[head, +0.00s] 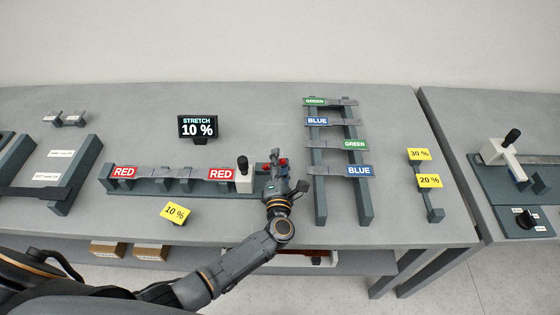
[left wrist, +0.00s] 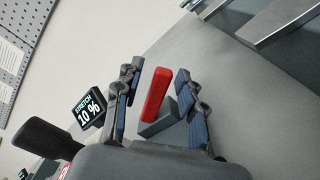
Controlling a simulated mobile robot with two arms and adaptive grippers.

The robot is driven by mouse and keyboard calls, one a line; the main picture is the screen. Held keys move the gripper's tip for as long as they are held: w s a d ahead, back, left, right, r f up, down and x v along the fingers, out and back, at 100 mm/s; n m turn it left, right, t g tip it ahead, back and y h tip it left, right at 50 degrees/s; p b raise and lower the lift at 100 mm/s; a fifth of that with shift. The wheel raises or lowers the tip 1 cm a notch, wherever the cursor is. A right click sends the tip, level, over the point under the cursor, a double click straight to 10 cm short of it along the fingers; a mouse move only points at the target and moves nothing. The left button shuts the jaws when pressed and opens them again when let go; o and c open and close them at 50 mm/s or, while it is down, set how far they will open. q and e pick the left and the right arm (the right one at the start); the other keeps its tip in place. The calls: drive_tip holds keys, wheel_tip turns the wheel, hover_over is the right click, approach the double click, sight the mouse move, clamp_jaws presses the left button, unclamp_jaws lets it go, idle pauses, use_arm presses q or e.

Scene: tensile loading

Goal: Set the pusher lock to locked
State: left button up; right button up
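The pusher lock appears to be the red lever (left wrist: 156,93) on a small grey block (left wrist: 160,126), seen in the left wrist view. In the head view its red parts (head: 284,162) show beside my left gripper (head: 277,165), which partly hides them. In the left wrist view my left gripper (left wrist: 158,92) is open, with one finger on each side of the red lever and gaps visible between. The pusher, a white block with a black handle (head: 243,164), stands just left of the gripper; a black handle (left wrist: 45,138) also shows in the left wrist view. My right gripper is not in view.
A strip with RED labels (head: 221,174) lies left of the pusher on the rig. A rack of GREEN and BLUE strips (head: 343,171) stands close to the right of my left gripper. A "STRETCH 10 %" display (head: 198,127) stands behind. A yellow 10 % sign (head: 175,213) sits in front.

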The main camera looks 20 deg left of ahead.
sight(264, 165)
use_arm(q)
clamp_jaws()
idle(0.3)
drive_tip(key=shift+s+a+r+n+b, duration=0.1)
drive_tip(key=shift+a+r+n+b, duration=0.05)
drive_tip(key=shift+n+b, duration=0.4)
drive_tip(key=shift+s+a+r+n+b, duration=0.15)
drive_tip(key=shift+n+b, duration=0.25)
drive_tip(key=shift+n, duration=0.25)
drive_tip(key=n+b, duration=0.1)
drive_tip(key=a+r+n+b, duration=0.1)
drive_tip(key=n, duration=0.1)
drive_tip(key=shift+a+n, duration=0.15)
drive_tip(key=shift+n, duration=0.15)
drive_tip(key=n, duration=0.1)
drive_tip(key=a+n+b, duration=0.1)
drive_tip(key=shift+s+r+n, duration=0.2)
drive_tip(key=shift+r+n, duration=0.05)
drive_tip(key=shift+n, duration=0.05)
drive_tip(key=shift+s+a+r+n+b, duration=0.1)
drive_tip(key=shift+a+n+b, duration=0.35)
drive_tip(key=shift+n, duration=0.4)
drive_tip(key=shift+s+a+r+n+b, duration=0.1)
drive_tip(key=shift+a+n+b, duration=0.3)
drive_tip(key=shift+n, duration=0.45)
drive_tip(key=shift+d, duration=0.1)
